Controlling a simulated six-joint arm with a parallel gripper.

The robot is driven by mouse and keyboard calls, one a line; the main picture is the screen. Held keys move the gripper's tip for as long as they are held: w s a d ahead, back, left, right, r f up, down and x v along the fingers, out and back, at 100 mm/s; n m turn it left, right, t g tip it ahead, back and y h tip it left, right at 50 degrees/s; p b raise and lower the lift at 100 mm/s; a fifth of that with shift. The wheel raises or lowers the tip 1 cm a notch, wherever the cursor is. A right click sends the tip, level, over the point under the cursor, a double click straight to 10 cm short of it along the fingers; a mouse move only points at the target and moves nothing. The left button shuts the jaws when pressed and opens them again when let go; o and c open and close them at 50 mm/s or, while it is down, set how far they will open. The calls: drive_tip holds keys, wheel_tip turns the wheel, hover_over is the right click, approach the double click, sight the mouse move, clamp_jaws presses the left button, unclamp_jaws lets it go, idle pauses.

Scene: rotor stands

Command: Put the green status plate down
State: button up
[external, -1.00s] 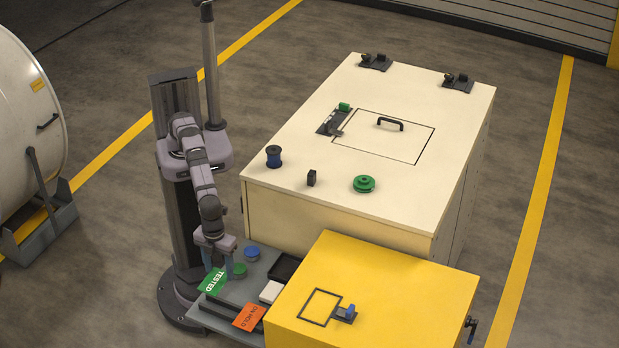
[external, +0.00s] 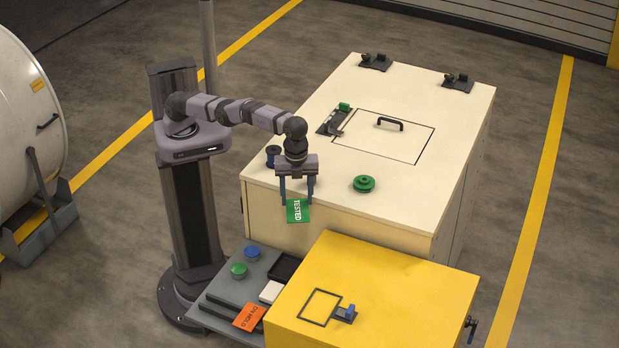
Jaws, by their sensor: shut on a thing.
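The green status plate (external: 298,211), marked "TESTED" in white, hangs from my gripper (external: 297,201). My gripper points down with its fingers shut on the plate's upper part. The plate appears over the front edge of the cream cabinet (external: 400,208). I cannot tell whether it touches the cabinet top. An orange plate (external: 249,317), marked in dark letters, rests at the front of the grey side tray (external: 222,289). The small black block on the cabinet is hidden behind my gripper.
The yellow box (external: 390,290) stands in front. Green (external: 238,270) and blue (external: 252,252) knobs stand on the tray. The cabinet's right front is clear.

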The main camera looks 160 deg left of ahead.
drive_tip(key=s+a+r, duration=0.1)
drive_tip(key=a, duration=0.1)
drive_tip(key=s+a+r+n+p, duration=0.1)
drive_tip(key=s+a+r, duration=0.1)
drive_tip(key=s+a+r+n+p, duration=0.1)
drive_tip(key=s+a, duration=0.1)
drive_tip(key=shift+a+r, duration=0.2)
drive_tip(key=shift+a, duration=0.05)
drive_tip(key=s+a+r+n+p, duration=0.2)
drive_tip(key=s+n, duration=0.3)
drive_tip(key=s, duration=0.4)
drive_tip(key=s+a+r+n+p, duration=0.2)
drive_tip(key=s+a+n, duration=0.2)
drive_tip(key=s, duration=0.6)
drive_tip(key=shift+s+a+r+n, duration=0.25)
drive_tip(key=shift+r+n, duration=0.05)
drive_tip(key=shift+n, duration=0.3)
drive_tip(key=shift+f+p, duration=1.6)
drive_tip(key=shift+f, duration=3.25)
drive_tip(key=shift+f, duration=0.15)
